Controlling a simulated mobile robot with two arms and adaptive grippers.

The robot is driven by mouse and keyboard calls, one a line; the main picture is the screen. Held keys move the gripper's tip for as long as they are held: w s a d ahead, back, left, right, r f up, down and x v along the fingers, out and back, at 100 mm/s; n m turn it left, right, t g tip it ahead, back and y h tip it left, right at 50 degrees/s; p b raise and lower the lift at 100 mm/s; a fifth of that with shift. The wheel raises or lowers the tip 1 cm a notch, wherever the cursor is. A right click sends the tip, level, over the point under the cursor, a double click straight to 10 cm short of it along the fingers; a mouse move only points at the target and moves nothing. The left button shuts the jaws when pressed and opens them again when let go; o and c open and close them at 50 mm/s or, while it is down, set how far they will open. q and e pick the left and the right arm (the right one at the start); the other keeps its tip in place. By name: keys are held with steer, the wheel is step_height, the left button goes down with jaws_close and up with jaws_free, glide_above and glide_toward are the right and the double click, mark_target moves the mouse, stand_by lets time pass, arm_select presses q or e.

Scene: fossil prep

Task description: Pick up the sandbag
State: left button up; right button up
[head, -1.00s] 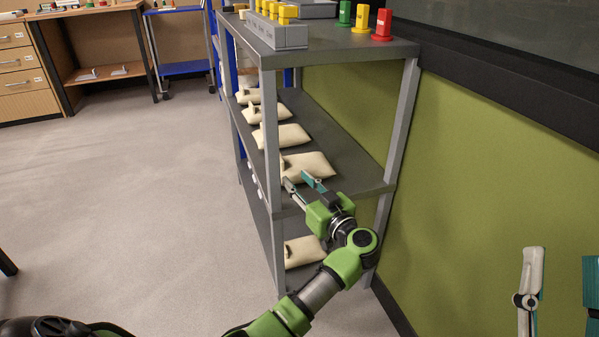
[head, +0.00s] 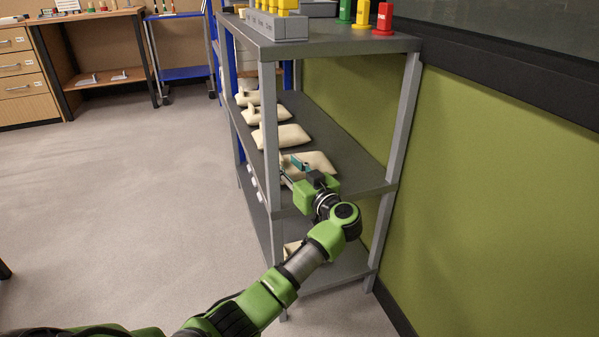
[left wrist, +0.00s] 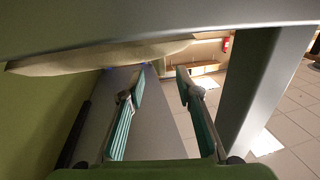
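Several cream sandbags lie in a row on the middle shelf (head: 345,168) of the grey rack. The nearest sandbag (head: 322,160) is partly hidden behind my left gripper (head: 292,170), which is at the shelf's open side by that bag's near end. In the left wrist view my left gripper (left wrist: 160,72) has its two fingers spread apart with nothing between them. A cream sandbag (left wrist: 95,58) spans the upper left of that view, above the fingers. I cannot tell whether a finger touches it. My right gripper is out of view.
A rack post (head: 269,140) stands close beside my left gripper; a post (left wrist: 255,85) also shows in the wrist view. Another cream bag (head: 292,248) is on the lower shelf, mostly hidden by my arm. Green wall (head: 480,200) bounds the right; floor (head: 130,190) is clear.

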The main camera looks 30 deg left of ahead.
arm_select(q)
steer(key=shift+x, duration=0.95)
jaws_close()
steer(key=shift+r, duration=0.3)
